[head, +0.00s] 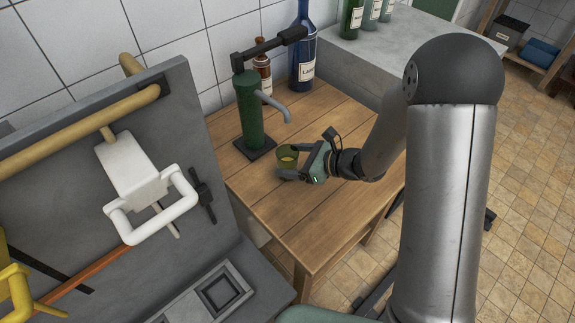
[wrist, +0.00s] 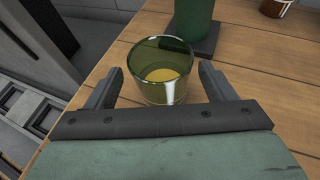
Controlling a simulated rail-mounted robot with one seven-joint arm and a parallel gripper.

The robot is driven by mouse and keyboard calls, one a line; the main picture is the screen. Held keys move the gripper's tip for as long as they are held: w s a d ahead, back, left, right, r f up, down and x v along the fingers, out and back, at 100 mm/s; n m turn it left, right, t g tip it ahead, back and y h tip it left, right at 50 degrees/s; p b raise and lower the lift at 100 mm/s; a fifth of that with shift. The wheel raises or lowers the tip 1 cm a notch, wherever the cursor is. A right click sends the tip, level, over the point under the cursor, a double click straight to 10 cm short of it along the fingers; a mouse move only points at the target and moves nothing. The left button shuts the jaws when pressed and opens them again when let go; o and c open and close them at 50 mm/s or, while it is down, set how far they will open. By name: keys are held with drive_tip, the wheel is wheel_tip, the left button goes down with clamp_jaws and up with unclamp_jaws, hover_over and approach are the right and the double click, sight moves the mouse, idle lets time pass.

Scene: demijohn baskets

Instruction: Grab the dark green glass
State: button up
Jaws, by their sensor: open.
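The dark green glass (head: 288,158) stands upright on the wooden table (head: 317,217), in front of the green hand pump. It is see-through, and the wrist view (wrist: 161,72) shows a yellowish patch at its bottom. My gripper (head: 290,163) is low over the table at the glass. In the wrist view my gripper (wrist: 160,88) is open, with one finger on each side of the glass. A gap shows between the glass and each finger. The glass's lower front edge is close to the gripper's palm bar.
The green hand pump (head: 251,112) on its dark base stands just behind the glass. A brown bottle (head: 262,75) and a tall blue bottle (head: 303,55) stand at the back by the tiled wall. A grey panel with a white handle (head: 150,200) is at the left. The table's front is clear.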

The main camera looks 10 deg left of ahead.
sight(282, 157)
drive_tip(key=x, duration=0.3)
drive_tip(key=shift+w+a, duration=0.15)
drive_tip(key=shift+a, duration=0.2)
drive_tip(key=c, duration=1.3)
drive_tip(key=shift+r, duration=0.2)
